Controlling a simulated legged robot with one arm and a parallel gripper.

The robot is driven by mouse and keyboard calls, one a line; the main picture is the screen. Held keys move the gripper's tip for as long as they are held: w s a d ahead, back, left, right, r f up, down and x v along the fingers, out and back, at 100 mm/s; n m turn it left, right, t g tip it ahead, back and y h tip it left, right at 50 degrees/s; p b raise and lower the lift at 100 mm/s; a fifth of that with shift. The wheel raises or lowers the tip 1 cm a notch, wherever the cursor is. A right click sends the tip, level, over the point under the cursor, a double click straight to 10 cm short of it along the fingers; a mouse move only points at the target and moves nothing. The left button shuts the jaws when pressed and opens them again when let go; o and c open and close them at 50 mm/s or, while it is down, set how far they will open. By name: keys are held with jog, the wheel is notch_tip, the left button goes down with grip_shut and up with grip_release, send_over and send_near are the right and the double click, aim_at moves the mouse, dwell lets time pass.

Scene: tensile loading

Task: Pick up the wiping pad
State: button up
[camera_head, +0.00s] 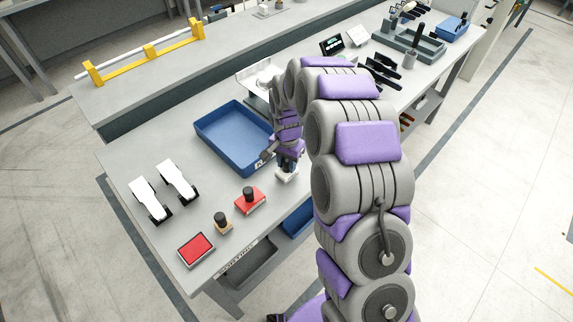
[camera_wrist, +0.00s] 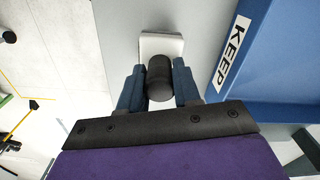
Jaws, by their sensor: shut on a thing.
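The wiping pad (camera_wrist: 162,46) is a white block with a dark cylindrical handle (camera_wrist: 159,78). In the wrist view the handle stands between the two blue fingers of my gripper (camera_wrist: 158,82), which is shut on it. In the head view the pad's white base (camera_head: 286,174) shows under my gripper (camera_head: 289,162), near the front edge of the table, right of the blue tray. The fingers hide part of the handle. I cannot tell whether the base touches the table.
A blue tray (camera_head: 200,128) marked KEEP (camera_wrist: 233,50) lies close beside my gripper. A red block with a black knob (camera_head: 249,201), a tan stamp (camera_head: 223,222), a red pad (camera_head: 196,250) and two white clamp-like items (camera_head: 150,199) stand to the left on the table.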

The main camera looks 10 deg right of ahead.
notch_tip(320, 180, up, 2)
jog(key=shift+r+p, duration=0.25)
jog(key=shift+p, duration=0.1)
jog(key=s+d+p, duration=0.2)
jog(key=s, duration=1.3)
jog(key=shift+s+r, duration=0.4)
jog(key=shift+r, duration=0.05)
